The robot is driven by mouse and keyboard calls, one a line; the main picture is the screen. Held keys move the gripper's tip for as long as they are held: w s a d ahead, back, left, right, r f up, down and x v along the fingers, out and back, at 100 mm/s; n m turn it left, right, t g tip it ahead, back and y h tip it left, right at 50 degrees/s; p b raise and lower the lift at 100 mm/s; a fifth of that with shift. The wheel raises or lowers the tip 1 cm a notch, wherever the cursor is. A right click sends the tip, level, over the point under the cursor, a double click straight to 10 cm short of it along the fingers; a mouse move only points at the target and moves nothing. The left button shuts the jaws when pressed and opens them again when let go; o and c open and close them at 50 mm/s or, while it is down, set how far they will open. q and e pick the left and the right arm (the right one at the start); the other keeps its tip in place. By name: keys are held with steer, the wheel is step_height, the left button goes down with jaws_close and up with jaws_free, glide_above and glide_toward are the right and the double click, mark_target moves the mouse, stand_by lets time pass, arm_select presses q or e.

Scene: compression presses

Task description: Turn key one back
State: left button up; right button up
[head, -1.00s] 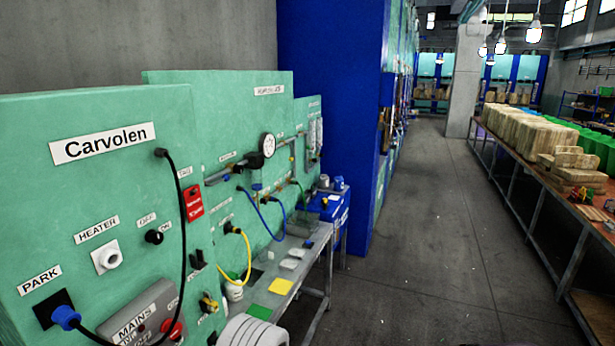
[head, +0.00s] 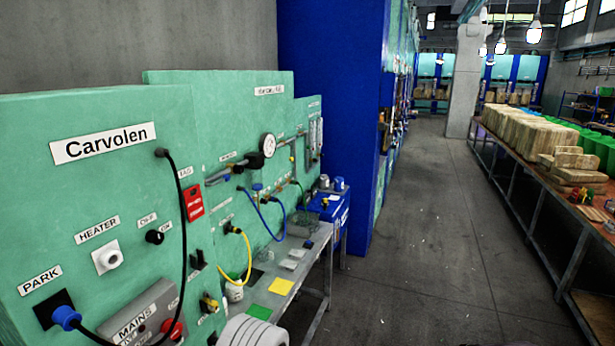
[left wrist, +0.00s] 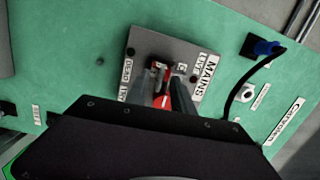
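My left gripper (left wrist: 162,92) shows in the left wrist view, its two dark fingers apart in front of the grey MAINS plate (left wrist: 203,62). A red knob or handle (left wrist: 163,101) shows between the fingers. I cannot tell whether they touch it, and the fingers hide part of the plate. In the head view the grey MAINS plate (head: 150,311) is at the bottom left, with the red knob (head: 173,329) on its right. A small yellow and black fitting (head: 209,303) is right of it. Nothing readable is marked key one.
A black cable (head: 182,220) hangs down the green Carvolen panel (head: 120,190) to the blue PARK plug (head: 66,317). A grey bench (head: 310,274) stands beyond. The aisle floor (head: 420,240) is clear, with a long table (head: 545,175) on the right.

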arm_select(q)
steer(key=o, duration=0.6)
steer(key=shift+c, duration=0.2)
